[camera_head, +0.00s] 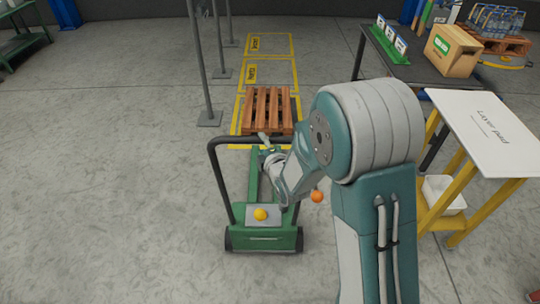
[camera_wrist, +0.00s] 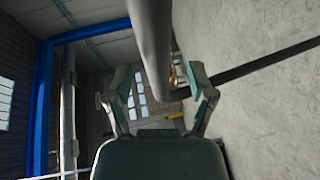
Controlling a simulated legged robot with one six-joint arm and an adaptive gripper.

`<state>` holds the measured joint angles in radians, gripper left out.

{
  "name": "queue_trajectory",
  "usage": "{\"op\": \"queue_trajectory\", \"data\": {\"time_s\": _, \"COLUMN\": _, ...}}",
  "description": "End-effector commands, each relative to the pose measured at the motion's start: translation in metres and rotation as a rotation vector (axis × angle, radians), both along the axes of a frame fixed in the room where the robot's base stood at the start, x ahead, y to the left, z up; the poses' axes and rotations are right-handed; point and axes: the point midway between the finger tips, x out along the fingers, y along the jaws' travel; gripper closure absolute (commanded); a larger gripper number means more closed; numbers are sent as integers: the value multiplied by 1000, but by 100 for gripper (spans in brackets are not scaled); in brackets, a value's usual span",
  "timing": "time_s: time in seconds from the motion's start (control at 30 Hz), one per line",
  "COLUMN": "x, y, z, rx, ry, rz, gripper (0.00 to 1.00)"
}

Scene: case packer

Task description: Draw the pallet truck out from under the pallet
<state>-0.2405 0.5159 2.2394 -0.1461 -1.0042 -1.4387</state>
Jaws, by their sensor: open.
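The green pallet truck (camera_head: 265,239) stands in the middle of the floor in the head view, with a dark upright loop handle (camera_head: 224,185). Its green forks run away toward the wooden pallet (camera_head: 268,107); my arm partly hides them, and how far they reach under the pallet is unclear. My gripper (camera_head: 265,143) is at the handle's top bar. In the wrist view my gripper (camera_wrist: 159,73) is open, with a finger on either side of the handle bar (camera_wrist: 150,40). I cannot tell whether the fingers touch it.
The pallet lies in a yellow floor marking, with more marked bays (camera_head: 270,72) behind. Grey posts (camera_head: 202,70) stand left of it. At right are a dark table (camera_head: 425,68) with a carton (camera_head: 452,50) and a yellow-framed stand (camera_head: 490,125). The floor at left and front is clear.

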Motion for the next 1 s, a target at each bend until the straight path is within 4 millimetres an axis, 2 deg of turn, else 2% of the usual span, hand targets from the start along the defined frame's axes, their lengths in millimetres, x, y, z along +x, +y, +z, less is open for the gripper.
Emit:
{"op": "queue_trajectory", "data": {"time_s": 0.2, "x": -44, "y": -17, "z": 8, "rx": -2, "ry": 2, "rz": -1, "gripper": 29}}
{"op": "queue_trajectory", "data": {"time_s": 0.4, "x": -72, "y": -28, "z": 13, "rx": -2, "ry": 2, "rz": -2, "gripper": 29}}
{"op": "queue_trajectory", "data": {"time_s": 0.57, "x": -81, "y": -31, "z": 14, "rx": -2, "ry": 2, "rz": -1, "gripper": 29}}
{"op": "queue_trajectory", "data": {"time_s": 1.0, "x": -81, "y": -31, "z": 14, "rx": -2, "ry": 2, "rz": -1, "gripper": 29}}
